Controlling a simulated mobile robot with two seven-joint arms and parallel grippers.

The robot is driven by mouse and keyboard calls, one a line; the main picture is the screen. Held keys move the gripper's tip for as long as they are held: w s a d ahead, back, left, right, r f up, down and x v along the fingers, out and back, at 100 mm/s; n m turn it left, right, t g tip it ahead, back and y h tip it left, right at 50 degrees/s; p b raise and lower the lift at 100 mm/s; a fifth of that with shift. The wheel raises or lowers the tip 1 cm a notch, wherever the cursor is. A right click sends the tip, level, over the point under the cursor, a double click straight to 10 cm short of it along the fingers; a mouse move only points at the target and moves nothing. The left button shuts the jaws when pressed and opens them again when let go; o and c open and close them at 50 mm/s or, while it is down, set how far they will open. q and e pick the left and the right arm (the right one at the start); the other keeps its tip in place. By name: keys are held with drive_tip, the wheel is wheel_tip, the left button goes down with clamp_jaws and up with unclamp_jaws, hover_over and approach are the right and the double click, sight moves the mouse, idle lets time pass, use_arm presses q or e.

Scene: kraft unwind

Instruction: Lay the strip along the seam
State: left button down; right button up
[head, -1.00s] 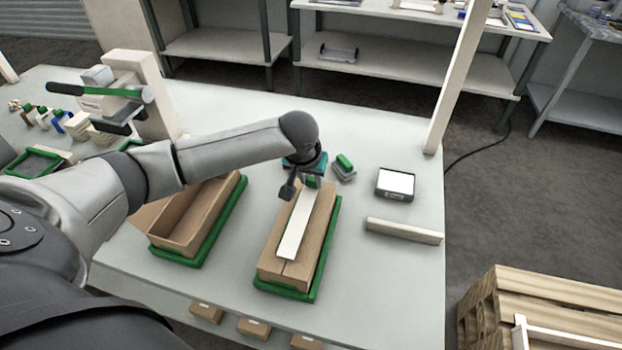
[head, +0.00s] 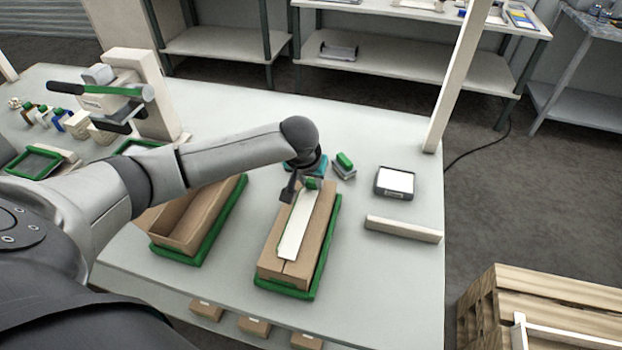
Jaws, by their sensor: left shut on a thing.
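A white strip (head: 294,233) lies lengthwise over the top of a closed cardboard box (head: 318,238), roughly along its middle seam (head: 284,267). The near part of the seam shows beyond the strip's near end. I cannot tell whether the whole strip touches the box. My left gripper (head: 301,192) is at the strip's far end, shut on the strip, low over the far part of the box. The arm and gripper partly hide the box's far end. My right gripper is not in view.
The box sits in a green tray (head: 324,266). An open cardboard box (head: 175,228) in another green tray stands to the left. A white-topped device (head: 395,182), a pale bar (head: 404,230) and a small green-and-grey block (head: 344,163) lie to the right. The table front is clear.

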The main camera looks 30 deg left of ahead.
use_arm(q)
drive_tip(key=shift+f, duration=0.2)
idle(0.4)
drive_tip(key=c, duration=0.5)
unclamp_jaws()
